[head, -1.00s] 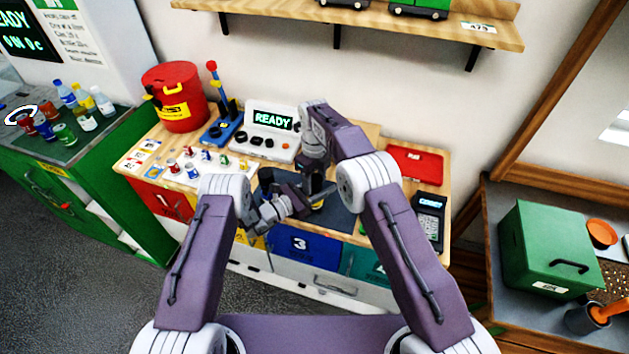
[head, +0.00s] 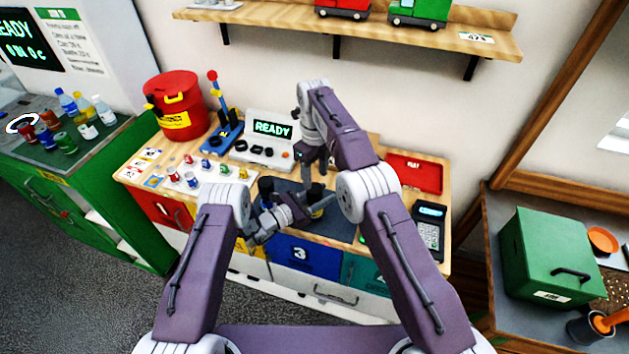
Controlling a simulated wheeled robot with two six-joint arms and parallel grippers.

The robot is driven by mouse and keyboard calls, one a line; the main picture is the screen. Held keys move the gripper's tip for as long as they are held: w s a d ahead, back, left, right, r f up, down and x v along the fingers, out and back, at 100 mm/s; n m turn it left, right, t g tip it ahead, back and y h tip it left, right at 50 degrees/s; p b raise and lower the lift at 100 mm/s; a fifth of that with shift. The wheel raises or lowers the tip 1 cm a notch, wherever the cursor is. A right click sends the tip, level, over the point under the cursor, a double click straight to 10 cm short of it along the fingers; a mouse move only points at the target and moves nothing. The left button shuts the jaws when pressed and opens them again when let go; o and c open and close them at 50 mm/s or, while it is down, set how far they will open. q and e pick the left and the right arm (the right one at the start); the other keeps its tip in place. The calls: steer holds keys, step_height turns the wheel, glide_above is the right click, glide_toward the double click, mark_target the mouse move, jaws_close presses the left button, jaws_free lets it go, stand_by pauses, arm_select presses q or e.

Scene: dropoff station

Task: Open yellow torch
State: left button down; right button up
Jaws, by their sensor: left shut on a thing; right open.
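The yellow torch (head: 317,212) stands roughly upright over the dark mat (head: 341,224) at the front of the wooden worktop. Its dark upper end shows, and a little yellow lower down; my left gripper hides part of it. My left gripper (head: 309,208) comes in from the left and is shut on the torch. My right gripper (head: 321,167) is open above the torch, with a small gap between them. Its fingers are small and partly dark in this view.
A dark blue cylinder (head: 266,188) stands left of the torch, partly behind my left arm. Behind are a READY display console (head: 268,140), a blue lever stand (head: 225,137) and a red bin (head: 178,108). A red tray (head: 415,172) and a card terminal (head: 429,225) lie right.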

mark_target(314, 188)
steer(key=shift+w+r, duration=0.15)
steer(key=shift+r, duration=0.2)
steer(key=shift+w+a, duration=0.1)
steer(key=shift+f, duration=4.2)
jaws_close()
steer(key=shift+o, duration=1.5)
jaws_free()
